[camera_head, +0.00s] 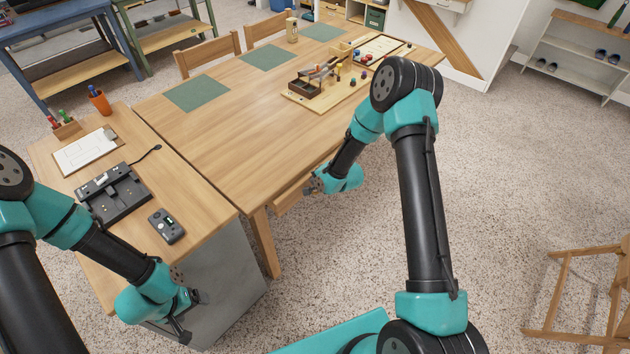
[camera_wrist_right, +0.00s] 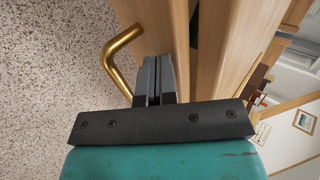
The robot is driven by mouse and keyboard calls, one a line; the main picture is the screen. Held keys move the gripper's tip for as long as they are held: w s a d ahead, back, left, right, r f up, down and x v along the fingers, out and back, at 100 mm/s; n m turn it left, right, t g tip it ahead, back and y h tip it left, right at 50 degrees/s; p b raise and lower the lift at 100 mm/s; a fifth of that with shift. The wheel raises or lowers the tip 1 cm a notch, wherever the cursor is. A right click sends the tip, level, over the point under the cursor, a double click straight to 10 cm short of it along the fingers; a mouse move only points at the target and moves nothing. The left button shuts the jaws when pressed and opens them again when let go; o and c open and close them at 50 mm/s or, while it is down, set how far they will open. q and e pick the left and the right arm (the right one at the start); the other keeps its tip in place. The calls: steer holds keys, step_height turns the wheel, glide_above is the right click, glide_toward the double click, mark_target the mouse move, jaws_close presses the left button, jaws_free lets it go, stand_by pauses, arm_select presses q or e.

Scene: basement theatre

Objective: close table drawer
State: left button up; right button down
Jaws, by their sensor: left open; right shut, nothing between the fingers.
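The wooden table (camera_head: 215,130) has a drawer (camera_head: 290,197) on its near long side; its front stands out a little from the table edge. In the right wrist view the drawer front (camera_wrist_right: 166,28) carries a brass bar handle (camera_wrist_right: 118,46), and a narrow dark gap shows between the front and the table edge (camera_wrist_right: 232,50). My right gripper (camera_head: 313,184) is shut and empty at the drawer front, its fingertips (camera_wrist_right: 152,62) beside the handle; I cannot tell whether they touch. My left gripper (camera_head: 188,318) is open and empty, low by the grey side cabinet.
A side desk (camera_head: 190,200) holds a clipboard (camera_head: 86,150), a black device (camera_head: 113,192) and a small handheld meter (camera_head: 166,226). Green mats and a wooden board with small parts (camera_head: 325,92) lie on the table. A wooden chair (camera_head: 580,290) stands at right; the floor between is clear.

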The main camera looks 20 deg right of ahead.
steer(key=s+d+f+v, duration=0.1)
steer(key=f+v, duration=0.1)
steer(key=v, duration=1.1)
steer(key=shift+s, duration=0.3)
steer(key=shift+f, duration=0.1)
